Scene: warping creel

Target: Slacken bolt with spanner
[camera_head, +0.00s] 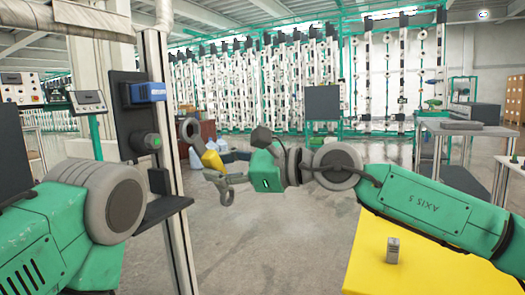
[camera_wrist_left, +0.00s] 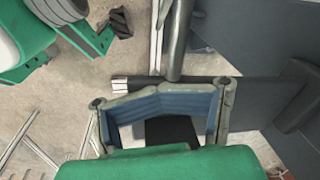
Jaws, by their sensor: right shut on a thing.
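A spanner (camera_head: 211,160) with grey ends and a yellow middle is in my right gripper (camera_head: 226,173) in the head view. It is tilted, with its ring end up and to the left. The gripper is shut on it, in the air right of a black upright panel (camera_head: 128,112).
A blue device (camera_head: 149,92) sits high on the panel beside a pale post (camera_head: 158,90). A black shelf (camera_head: 161,209) juts out below. A yellow table (camera_head: 365,265) with a small grey block (camera_head: 392,250) stands at the lower right. The middle floor is open.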

